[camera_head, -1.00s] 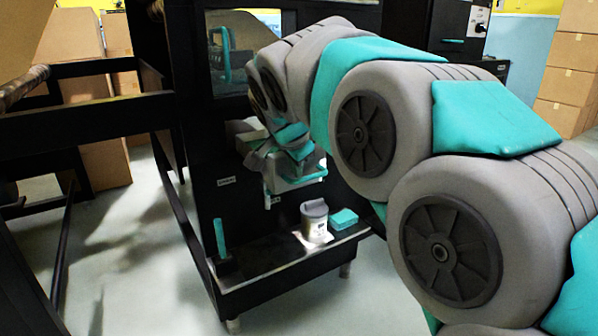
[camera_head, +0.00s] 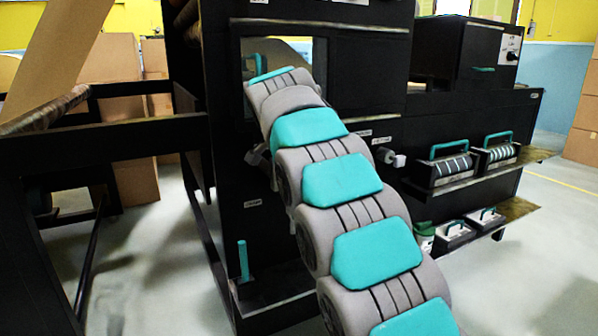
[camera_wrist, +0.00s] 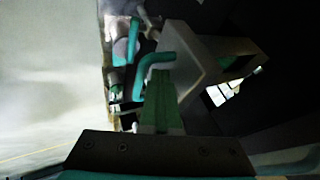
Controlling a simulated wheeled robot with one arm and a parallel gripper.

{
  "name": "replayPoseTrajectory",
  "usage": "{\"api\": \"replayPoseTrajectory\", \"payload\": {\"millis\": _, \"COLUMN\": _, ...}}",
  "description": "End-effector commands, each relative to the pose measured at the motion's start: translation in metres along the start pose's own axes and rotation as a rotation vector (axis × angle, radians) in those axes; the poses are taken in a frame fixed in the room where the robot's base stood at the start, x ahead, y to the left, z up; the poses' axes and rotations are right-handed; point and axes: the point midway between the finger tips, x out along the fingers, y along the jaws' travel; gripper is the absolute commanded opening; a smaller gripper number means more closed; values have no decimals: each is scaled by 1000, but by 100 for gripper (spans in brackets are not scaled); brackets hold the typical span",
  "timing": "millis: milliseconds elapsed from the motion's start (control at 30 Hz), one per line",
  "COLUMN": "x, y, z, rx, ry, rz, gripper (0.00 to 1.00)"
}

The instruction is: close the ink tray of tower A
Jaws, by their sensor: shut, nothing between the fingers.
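In the wrist view, a pale grey box-like part (camera_wrist: 190,62), which looks like the ink tray, stands out from a dark face. A bent teal handle (camera_wrist: 154,66) is at its near side. My gripper (camera_wrist: 162,84) is shut and empty, its green fingers close to the handle and the tray front; I cannot tell whether they touch. In the head view, my arm reaches to the black tower (camera_head: 225,150) and hides the gripper and most of the area around the tray.
An upright teal handle (camera_head: 243,260) stands on the tower's low ledge. A grey fitting (camera_head: 390,157) sticks out right of my arm. Striped rollers with teal handles (camera_head: 450,167) rest on a shelf at right. A black frame (camera_head: 125,132) stands left. Pale floor (camera_head: 545,250) is open at right.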

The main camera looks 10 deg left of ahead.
Motion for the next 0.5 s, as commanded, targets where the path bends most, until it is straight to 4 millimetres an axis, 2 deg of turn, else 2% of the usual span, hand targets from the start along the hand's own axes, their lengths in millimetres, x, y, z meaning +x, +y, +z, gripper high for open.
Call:
{"api": "replayPoseTrajectory", "payload": {"millis": 233, "x": 9, "y": -17, "z": 0, "rx": 0, "ry": 0, "rz": 0, "gripper": 0}}
{"api": "replayPoseTrajectory", "payload": {"millis": 500, "x": 12, "y": -23, "z": 0, "rx": 0, "ry": 0, "rz": 0, "gripper": 0}}
